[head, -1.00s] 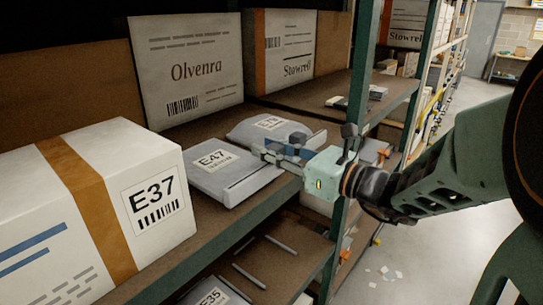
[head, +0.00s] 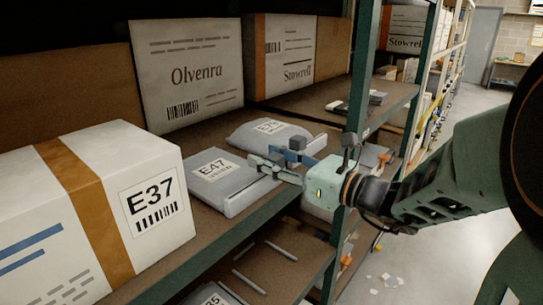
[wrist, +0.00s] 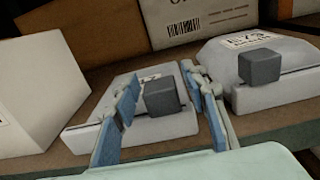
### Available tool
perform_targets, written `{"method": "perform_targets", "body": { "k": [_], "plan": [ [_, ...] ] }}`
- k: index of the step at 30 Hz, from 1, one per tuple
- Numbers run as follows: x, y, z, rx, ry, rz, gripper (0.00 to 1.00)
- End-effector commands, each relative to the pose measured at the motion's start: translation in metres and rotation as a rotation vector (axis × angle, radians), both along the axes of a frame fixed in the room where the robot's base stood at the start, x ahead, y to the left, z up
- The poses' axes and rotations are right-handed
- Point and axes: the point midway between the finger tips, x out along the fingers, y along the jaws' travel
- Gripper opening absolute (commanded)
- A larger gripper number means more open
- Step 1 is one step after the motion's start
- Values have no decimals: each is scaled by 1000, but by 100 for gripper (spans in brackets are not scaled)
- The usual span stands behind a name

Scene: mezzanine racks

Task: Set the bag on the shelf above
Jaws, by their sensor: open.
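A flat grey bag labelled E47 (head: 225,182) lies on the middle shelf (head: 190,243), near its front edge. It also shows in the wrist view (wrist: 90,130), with a dark grey block (wrist: 168,97) on its top. A second grey bag, with a partly hidden label (head: 250,130), lies behind it to the right. My gripper (head: 264,160) is open at the right end of the E47 bag. In the wrist view its two blue-padded fingers (wrist: 165,105) stand apart on either side of the block. I cannot tell whether they touch the bag.
A white box labelled E37 (head: 120,190) stands left of the bags. A green rack post (head: 362,75) rises close to my gripper. The lower shelf (head: 275,262) holds another bag, partly cut off.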

Motion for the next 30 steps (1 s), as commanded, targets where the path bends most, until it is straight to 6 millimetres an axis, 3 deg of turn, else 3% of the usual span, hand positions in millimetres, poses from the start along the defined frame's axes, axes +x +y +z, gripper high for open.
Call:
{"method": "perform_targets", "body": {
  "k": [15,21,30],
  "plan": [
    [-60,-79,-1,0,0,-5,40],
    [-72,-93,-1,0,0,-2,40],
    [-74,-94,0,1,1,0,40]
  ]
}}
